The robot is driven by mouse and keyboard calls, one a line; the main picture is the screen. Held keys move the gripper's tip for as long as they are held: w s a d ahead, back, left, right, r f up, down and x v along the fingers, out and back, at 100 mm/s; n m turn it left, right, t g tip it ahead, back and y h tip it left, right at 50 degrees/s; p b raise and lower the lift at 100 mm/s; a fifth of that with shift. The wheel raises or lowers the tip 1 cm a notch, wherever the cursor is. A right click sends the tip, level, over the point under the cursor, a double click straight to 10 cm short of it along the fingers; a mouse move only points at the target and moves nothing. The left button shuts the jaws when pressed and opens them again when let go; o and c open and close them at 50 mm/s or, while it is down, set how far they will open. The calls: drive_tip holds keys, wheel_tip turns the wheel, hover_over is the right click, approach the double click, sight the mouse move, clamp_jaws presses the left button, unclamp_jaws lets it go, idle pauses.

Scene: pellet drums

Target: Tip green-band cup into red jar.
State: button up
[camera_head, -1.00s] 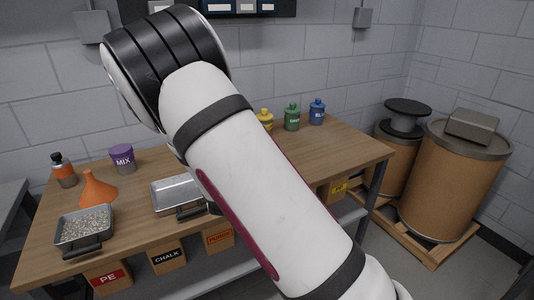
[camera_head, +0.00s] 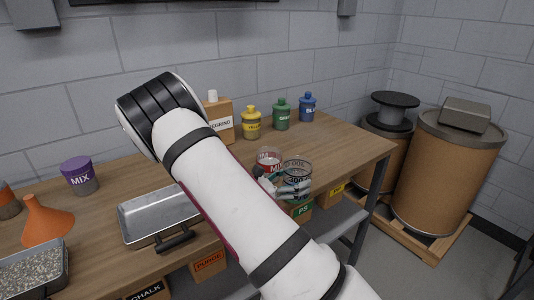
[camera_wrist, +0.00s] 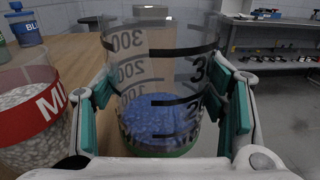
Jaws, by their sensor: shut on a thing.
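A clear graduated cup (camera_wrist: 160,65) with dark marks and a green band (camera_wrist: 160,149) at its base holds blue pellets (camera_wrist: 160,118). My gripper (camera_wrist: 166,98) is shut around it, with teal finger pads on both sides, and the cup looks upright. In the head view the cup (camera_head: 297,170) and my gripper (camera_head: 284,188) are at the table's front edge, partly behind my arm. The red-banded jar (camera_wrist: 38,118) is clear, holds whitish pellets and stands just left of the cup; it also shows in the head view (camera_head: 268,157).
Yellow (camera_head: 251,124), green (camera_head: 282,115) and blue (camera_head: 307,108) bottles and a REGRIND box (camera_head: 222,118) stand behind on the table. An empty metal tray (camera_head: 150,219), an orange funnel (camera_head: 46,222) and a MIX jar (camera_head: 80,177) are at left. Large drums (camera_head: 444,175) stand right.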

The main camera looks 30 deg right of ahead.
drive_tip(key=shift+w+r+n, duration=0.1)
drive_tip(key=shift+w+n, duration=0.1)
drive_tip(key=shift+n, duration=0.1)
drive_tip(key=shift+w+a+r+n+b, duration=0.1)
drive_tip(key=shift+w+r+n+b, duration=0.1)
drive_tip(key=shift+w+n+b, duration=0.3)
drive_tip(key=shift+w+r+n, duration=0.1)
drive_tip(key=shift+r+n, duration=0.8)
drive_tip(key=shift+w+r+n+t+h+b, duration=0.25)
drive_tip(key=shift+w+r+n, duration=0.35)
drive_tip(key=shift+n, duration=1.05)
drive_tip(key=shift+w+r+n+t+h+b, duration=0.1)
drive_tip(key=shift+w+r+n+t+h, duration=0.4)
drive_tip(key=shift+n, duration=1.2)
drive_tip(key=shift+w+r+n+g+y+b, duration=0.1)
drive_tip(key=shift+w+r+n+g+b, duration=0.2)
drive_tip(key=shift+r+n, duration=0.95)
drive_tip(key=shift+w+a+r+n+t, duration=0.1)
drive_tip(key=shift+n+t, duration=0.1)
drive_tip(key=shift+n, duration=0.5)
drive_tip(key=shift+w+n+t, duration=0.1)
drive_tip(key=shift+n+t, duration=0.05)
drive_tip(key=shift+n, duration=0.55)
drive_tip(key=shift+w+r+n+t+p, duration=0.3)
drive_tip(key=shift+w+r+n+p, duration=0.25)
drive_tip(key=shift+w+n, duration=0.35)
